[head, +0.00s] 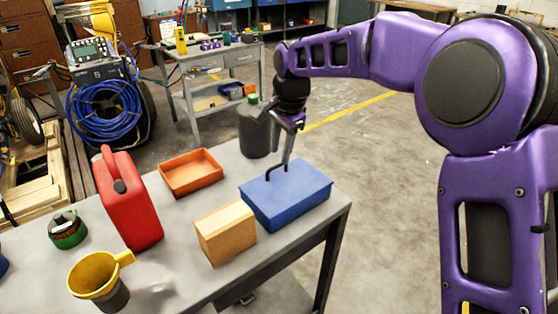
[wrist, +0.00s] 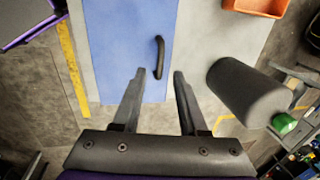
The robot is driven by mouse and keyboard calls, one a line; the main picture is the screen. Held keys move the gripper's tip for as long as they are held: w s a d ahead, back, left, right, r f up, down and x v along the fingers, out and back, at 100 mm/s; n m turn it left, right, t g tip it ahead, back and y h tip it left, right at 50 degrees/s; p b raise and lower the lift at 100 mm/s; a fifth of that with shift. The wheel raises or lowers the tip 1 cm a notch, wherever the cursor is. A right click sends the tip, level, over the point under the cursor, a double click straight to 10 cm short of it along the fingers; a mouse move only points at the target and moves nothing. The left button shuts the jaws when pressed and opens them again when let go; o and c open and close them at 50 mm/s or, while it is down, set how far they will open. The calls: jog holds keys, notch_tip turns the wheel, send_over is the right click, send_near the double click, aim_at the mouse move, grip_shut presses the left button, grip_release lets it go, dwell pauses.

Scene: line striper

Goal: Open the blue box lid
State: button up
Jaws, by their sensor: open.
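The blue box (head: 297,203) stands on the grey table near its right end, and its lid looks shut. A black bar handle (head: 275,168) is on top of the lid. My gripper (head: 286,157) points down over the lid, close to the handle. In the wrist view the blue lid (wrist: 112,42) lies below my gripper (wrist: 161,73). The two fingers are apart with nothing held, and the black handle (wrist: 160,56) appears just beyond the fingertips, in line with the gap. I cannot tell whether a finger touches it.
On the table (head: 178,285) stand a tan box (head: 225,234) beside the blue box, an orange tray (head: 191,173), a dark jug (head: 254,130), a red fuel can (head: 130,200) and a yellow funnel (head: 95,272). Open floor lies right of the table.

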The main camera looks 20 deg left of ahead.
aim_at(278, 165)
jog(key=shift+w+a+f, duration=0.1)
jog(key=shift+a+f, duration=0.05)
jog(key=shift+f, duration=0.7)
jog(key=shift+w+a+f, duration=0.1)
jog(key=shift+a+f, duration=0.05)
jog(key=shift+f, duration=0.7)
grip_shut()
